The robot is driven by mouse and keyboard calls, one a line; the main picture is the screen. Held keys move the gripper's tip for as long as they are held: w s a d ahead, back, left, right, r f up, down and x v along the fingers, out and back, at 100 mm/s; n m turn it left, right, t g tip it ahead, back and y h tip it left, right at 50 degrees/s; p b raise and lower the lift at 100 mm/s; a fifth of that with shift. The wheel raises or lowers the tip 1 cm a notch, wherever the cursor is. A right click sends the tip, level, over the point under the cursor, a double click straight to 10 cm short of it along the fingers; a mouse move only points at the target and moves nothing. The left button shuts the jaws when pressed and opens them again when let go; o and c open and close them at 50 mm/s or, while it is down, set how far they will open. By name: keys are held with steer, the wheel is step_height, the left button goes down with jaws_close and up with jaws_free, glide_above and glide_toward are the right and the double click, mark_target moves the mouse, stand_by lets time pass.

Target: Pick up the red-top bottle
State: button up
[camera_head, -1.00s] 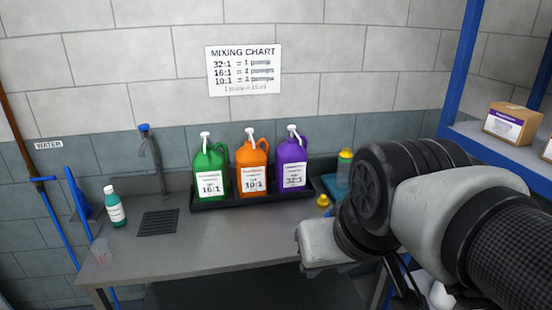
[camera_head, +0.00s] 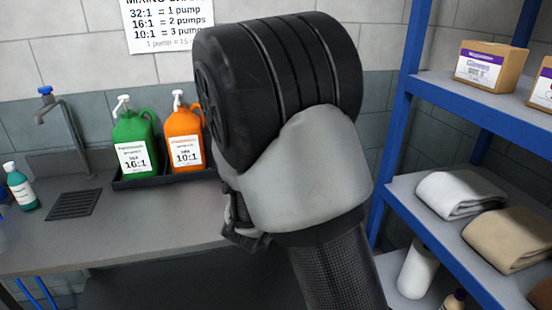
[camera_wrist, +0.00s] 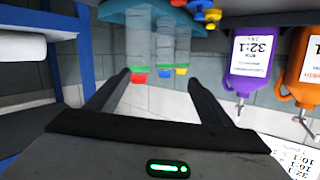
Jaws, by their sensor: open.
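The wrist view is upside down. In it the red-top bottle (camera_wrist: 138,50) is clear with a green band and a red cap. It stands in a row beside a blue-top bottle (camera_wrist: 164,50) and a yellow-top bottle (camera_wrist: 182,48), on a teal base (camera_wrist: 118,18). My gripper (camera_wrist: 159,77) is open and empty. Its two fingers point toward the row, with the bottles showing between them; I cannot tell the exact distance. In the head view my arm hides these bottles.
A purple jug (camera_wrist: 255,55) and an orange jug (camera_head: 184,138) stand near the bottles, with a green jug (camera_head: 135,143) beside them on a black tray (camera_head: 150,182). Small yellow objects (camera_wrist: 213,15) sit by the bottles. A blue-framed shelf (camera_head: 398,120) with towels and boxes stands right.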

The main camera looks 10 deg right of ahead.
steer(key=w+d+f+h+b, duration=0.1)
steer(key=w+d+h, duration=0.2)
steer(key=w+d, duration=0.8)
steer(key=d, duration=0.3)
steer(key=shift+d+f+b, duration=0.2)
steer(key=shift+f+b, duration=0.1)
steer(key=shift+f, duration=0.05)
steer(key=shift+c, duration=0.2)
steer(key=c, duration=1.4)
